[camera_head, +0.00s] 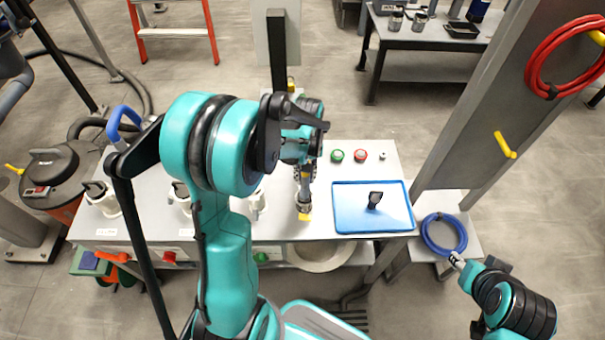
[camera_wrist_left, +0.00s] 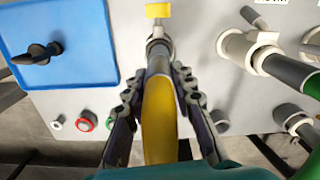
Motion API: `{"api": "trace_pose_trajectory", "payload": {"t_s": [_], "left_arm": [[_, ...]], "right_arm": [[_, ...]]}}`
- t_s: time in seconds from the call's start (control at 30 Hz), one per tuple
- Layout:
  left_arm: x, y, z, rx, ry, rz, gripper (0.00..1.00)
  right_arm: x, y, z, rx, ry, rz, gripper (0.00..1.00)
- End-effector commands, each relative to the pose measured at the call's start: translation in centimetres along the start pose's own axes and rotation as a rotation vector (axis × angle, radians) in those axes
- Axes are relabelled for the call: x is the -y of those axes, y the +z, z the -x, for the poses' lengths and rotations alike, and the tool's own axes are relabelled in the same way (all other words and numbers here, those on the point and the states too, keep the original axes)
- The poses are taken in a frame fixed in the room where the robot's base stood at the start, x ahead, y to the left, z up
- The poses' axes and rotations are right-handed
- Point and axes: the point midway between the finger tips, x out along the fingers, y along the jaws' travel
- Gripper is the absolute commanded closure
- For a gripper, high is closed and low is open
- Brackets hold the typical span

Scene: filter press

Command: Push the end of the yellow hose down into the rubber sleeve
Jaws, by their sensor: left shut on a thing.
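The yellow hose (camera_wrist_left: 158,122) runs between the fingers of my left gripper (camera_wrist_left: 154,88) in the left wrist view; the gripper is shut on it. In the head view the left gripper (camera_head: 304,176) points down over the panel top. The hose's end meets a dark grey rubber sleeve (camera_wrist_left: 160,63); how far it sits inside cannot be told. The sleeve is on a pale pipe fitting with a yellow tab (camera_wrist_left: 157,10), which also shows in the head view (camera_head: 304,217). My right gripper (camera_head: 457,262) is at the lower right, away from the sleeve; its fingers are too small to judge.
A blue tray (camera_head: 345,222) with a black-handled item (camera_head: 375,200) lies right of the fitting. Green (camera_head: 337,155) and red (camera_head: 360,155) buttons are behind it. Pale pipe fittings stand to the left. A blue hose coil (camera_head: 444,246) lies near my right gripper.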

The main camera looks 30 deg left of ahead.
Motion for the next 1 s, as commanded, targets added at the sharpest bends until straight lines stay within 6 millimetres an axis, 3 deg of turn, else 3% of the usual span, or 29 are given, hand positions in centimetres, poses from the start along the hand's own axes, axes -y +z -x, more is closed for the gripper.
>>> {"api": "trace_pose_trajectory", "payload": {"t_s": [1.0], "left_arm": [[-0.1, -0.1, -2.6, 0.000, 0.000, 0.000, 1.00]], "right_arm": [[0.0, 1.3, -1.8, 0.000, 0.000, 0.000, 0.60]]}}
